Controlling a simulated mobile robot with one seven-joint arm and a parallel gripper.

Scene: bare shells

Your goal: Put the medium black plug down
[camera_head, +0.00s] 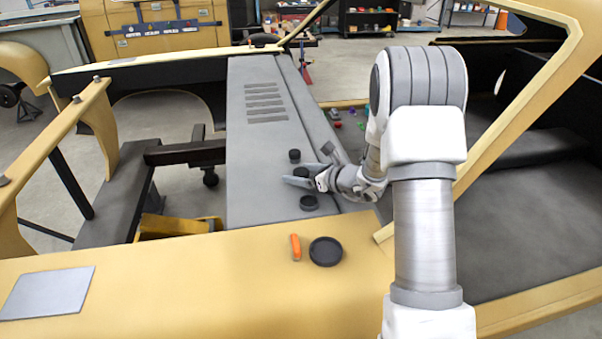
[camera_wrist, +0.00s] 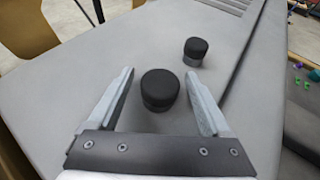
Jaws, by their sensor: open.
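The medium black plug (camera_wrist: 160,88) stands upright on the grey panel (camera_head: 258,180), between the two fingers of my gripper (camera_wrist: 159,74). My gripper is open, with a visible gap between each finger and the plug in the wrist view. In the head view the plug (camera_head: 301,171) is partly hidden by my gripper (camera_head: 306,168). I cannot tell the exact height of the fingertips over the panel.
A smaller black plug (camera_head: 294,155) stands just beyond, also in the wrist view (camera_wrist: 195,50). Another black plug (camera_head: 308,202) stands nearer. A black disc (camera_head: 326,251) and an orange object (camera_head: 295,246) lie on the yellow panel. The grey panel's left part is clear.

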